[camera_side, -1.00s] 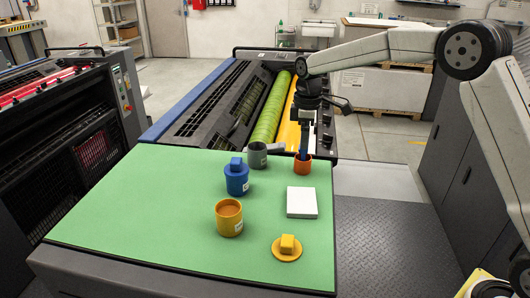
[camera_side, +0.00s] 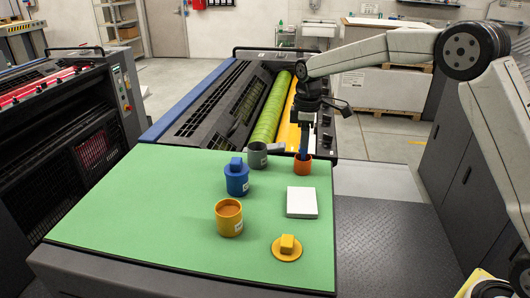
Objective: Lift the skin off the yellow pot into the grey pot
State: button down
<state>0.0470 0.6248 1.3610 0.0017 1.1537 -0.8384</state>
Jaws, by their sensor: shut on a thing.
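The yellow pot (camera_side: 229,226) stands open near the front of the green table top, with an orange-brown surface inside it. Its yellow lid (camera_side: 287,250) with a block knob lies on the table to the right. The grey pot (camera_side: 257,160) stands open at the back of the table. My gripper (camera_side: 304,132) points down over the small orange-red pot (camera_side: 303,170) at the back right. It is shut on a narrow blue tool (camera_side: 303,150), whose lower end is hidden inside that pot.
A blue pot (camera_side: 236,184) with its lid on stands between the yellow and grey pots. A white square block (camera_side: 302,202) lies to the right. The press with green and yellow rollers is behind the table. The table's left side is clear.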

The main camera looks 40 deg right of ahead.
jog(key=shift+r, duration=0.15)
notch_tip(320, 180, up, 10)
jog(key=shift+f, duration=0.1)
dwell(0.6)
dwell(0.5)
jog(key=s+a, duration=0.3)
jog(key=a, duration=1)
jog(key=s+a+r, duration=0.1)
jog(key=s+a, duration=0.3)
jog(key=a, duration=1)
jog(key=shift+r, duration=0.25)
jog(key=shift+f, duration=0.1)
notch_tip(320, 180, down, 9)
